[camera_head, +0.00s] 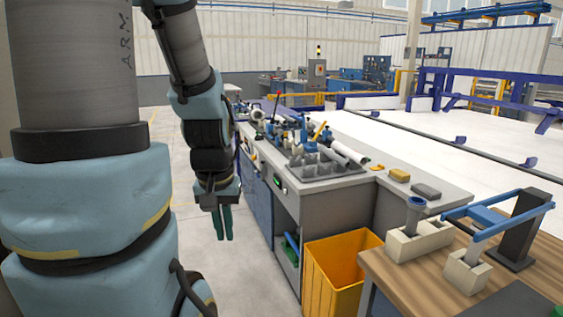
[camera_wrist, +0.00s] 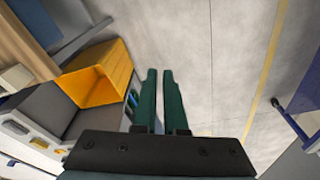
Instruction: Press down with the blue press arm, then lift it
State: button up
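The blue press arm (camera_head: 512,222) is a frame of long blue bars on a black stand (camera_head: 518,240), at the right of the head view. It is raised, its bars reaching left above two pale blocks on a wooden table. A grey-blue pipe piece (camera_head: 414,214) stands upright in the farther pale block (camera_head: 418,240). The nearer pale block (camera_head: 467,270) is under the front bar's end. My gripper (camera_head: 224,238) hangs pointing down over the floor, well left of the press. In the wrist view its green fingers (camera_wrist: 160,70) are a little apart with nothing between them.
An orange bin (camera_head: 340,275) stands between my gripper's side and the wooden table (camera_head: 400,280). A long grey workbench (camera_head: 350,187) with tools and pipes runs behind it. Yellow and grey blocks lie on its near end. The floor under my gripper is clear.

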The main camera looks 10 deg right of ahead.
jog(key=shift+o, duration=1.4)
jog(key=shift+s+a, duration=0.1)
jog(key=shift+o, duration=0.9)
jog(key=shift+f, duration=0.1)
jog(key=shift+o, duration=0.5)
jog(key=w+d+f+m+t+b, duration=0.1)
jog(key=w+d+f+m+b, duration=0.1)
jog(key=w+d+f+m, duration=0.2)
jog(key=w+f+m, duration=0.1)
jog(key=m, duration=0.2)
jog(key=shift+d+f, duration=0.25)
jog(key=shift+f, duration=0.1)
jog(key=m+g+h+b, duration=0.55)
jog(key=m+h, duration=1.45)
jog(key=m, duration=1)
send_near(463, 225)
jog(key=d, duration=0.2)
jog(key=p+x, duration=0.1)
jog(key=x, duration=0.2)
jog(key=p+x, duration=0.1)
jog(key=x, duration=0.5)
jog(key=shift+w+d+p, duration=0.25)
jog(key=shift+d+p, duration=0.05)
jog(key=shift+p, duration=0.1)
jog(key=shift+s+d, duration=0.1)
jog(key=shift+d, duration=0.55)
